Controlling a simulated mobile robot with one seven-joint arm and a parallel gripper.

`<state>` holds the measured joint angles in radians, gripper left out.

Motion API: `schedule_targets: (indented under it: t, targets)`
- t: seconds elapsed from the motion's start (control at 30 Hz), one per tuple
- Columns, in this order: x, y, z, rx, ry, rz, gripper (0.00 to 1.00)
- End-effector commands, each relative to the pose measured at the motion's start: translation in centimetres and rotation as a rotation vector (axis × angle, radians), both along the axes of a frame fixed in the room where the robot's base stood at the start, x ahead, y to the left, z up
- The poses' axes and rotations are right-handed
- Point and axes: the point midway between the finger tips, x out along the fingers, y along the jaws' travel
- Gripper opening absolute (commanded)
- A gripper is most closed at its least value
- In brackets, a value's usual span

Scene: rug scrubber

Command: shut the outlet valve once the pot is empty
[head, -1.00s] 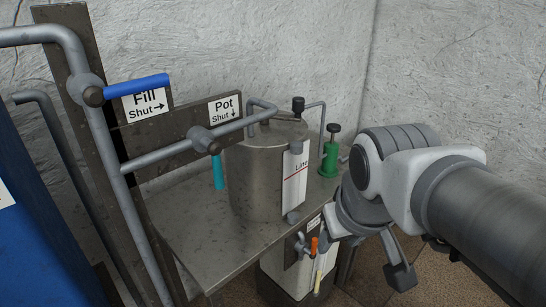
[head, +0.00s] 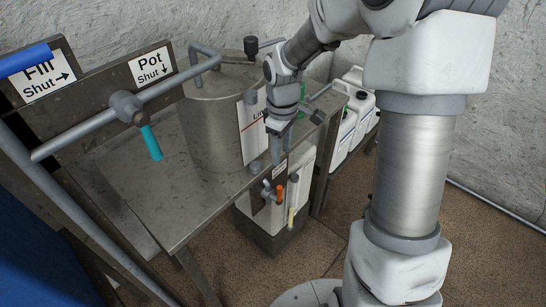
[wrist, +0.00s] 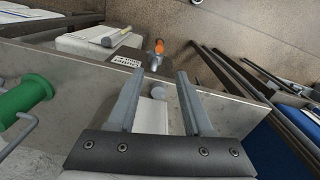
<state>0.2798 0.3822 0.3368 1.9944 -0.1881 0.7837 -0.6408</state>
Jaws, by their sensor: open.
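The metal pot (head: 208,135) stands on the steel table, with a white gauge panel (head: 251,130) on its side; I cannot read its level. The orange-handled outlet valve (head: 280,192) is on a bracket below the table's front edge; its handle looks roughly upright. In the wrist view, the orange handle (wrist: 159,46) lies beyond my fingertips, roughly between them. My gripper (head: 296,136) is above the valve, beside the gauge. In the wrist view, my gripper (wrist: 160,76) has its fingers apart and empty. Neither finger visibly touches the handle.
The steel table's edge (wrist: 70,69) runs under my fingers. A green fitting (wrist: 27,95) is at left. The Pot valve's cyan handle (head: 151,142) hangs down. White jugs (head: 358,105) stand at right.

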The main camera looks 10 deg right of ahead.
Motion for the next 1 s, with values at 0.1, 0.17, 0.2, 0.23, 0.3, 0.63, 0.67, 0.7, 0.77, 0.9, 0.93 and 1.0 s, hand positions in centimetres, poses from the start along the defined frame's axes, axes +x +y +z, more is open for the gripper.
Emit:
schedule_targets:
  t: [0.1, 0.17, 0.2, 0.23, 0.3, 0.63, 0.67, 0.7, 0.77, 0.9, 0.93, 1.0]
  targets:
    - [0.3, 0.1, -0.8, 0.009, 0.01, 0.016, 0.51]
    - [0.3, 0.1, -1.2, 0.009, 0.012, 0.019, 0.51]
    - [0.3, 0.1, -1.5, 0.01, 0.012, 0.019, 0.51]
    - [0.3, 0.1, -1.8, 0.009, 0.013, 0.019, 0.51]
    - [0.2, 0.1, -2.9, 0.009, 0.015, 0.02, 0.51]
    - [0.2, 0.1, -10.1, 0.009, 0.016, 0.02, 0.51]
    - [0.2, 0.1, -10.7, 0.009, 0.016, 0.019, 0.51]
    - [0.2, 0.2, -11.6, 0.01, 0.015, 0.018, 0.51]
    - [0.2, 0.1, -12.9, 0.009, 0.015, 0.019, 0.51]
    - [0.2, 0.1, -15.4, 0.009, 0.014, 0.018, 0.51]
    - [0.2, 0.1, -15.9, 0.009, 0.014, 0.018, 0.51]
    - [0.2, 0.1, -16.7, 0.008, 0.013, 0.018, 0.51]
